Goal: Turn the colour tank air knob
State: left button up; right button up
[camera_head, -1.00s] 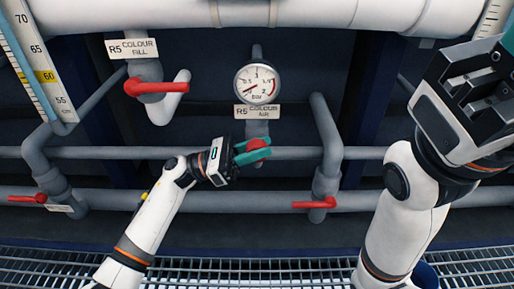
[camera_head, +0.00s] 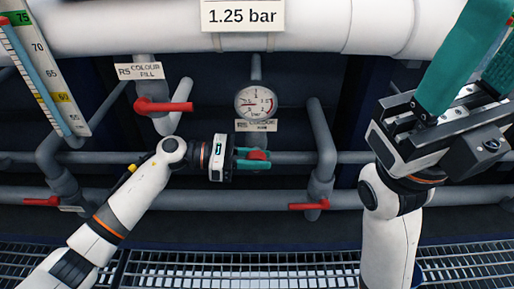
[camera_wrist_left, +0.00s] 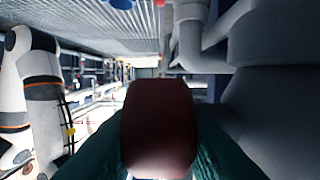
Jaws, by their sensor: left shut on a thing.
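The red colour tank air knob (camera_head: 257,155) sits below the round pressure gauge (camera_head: 256,102) and its "R5 COLOUR AIR" label (camera_head: 256,126). My left gripper (camera_head: 254,159) reaches it from the left, its teal fingers shut on the knob. In the left wrist view the knob (camera_wrist_left: 160,128) is a large dark red block between the teal fingers. The gauge needle is too small to read surely. My right gripper (camera_head: 470,65) is raised at the upper right, its teal fingers apart and empty, their tips partly cut off by the frame.
A "1.25 bar" sign (camera_head: 242,16) is on the white pipe above. A red-handled valve (camera_head: 163,106) with a "COLOUR FILL" label is left of the gauge. Other red valve handles are at lower left (camera_head: 41,201) and lower right (camera_head: 309,206). Grey pipes run behind my left gripper.

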pick_arm(q)
jog(key=shift+y+p, duration=0.7)
jog(key=shift+p, duration=0.1)
jog(key=o, duration=1)
jog(key=shift+a, duration=0.1)
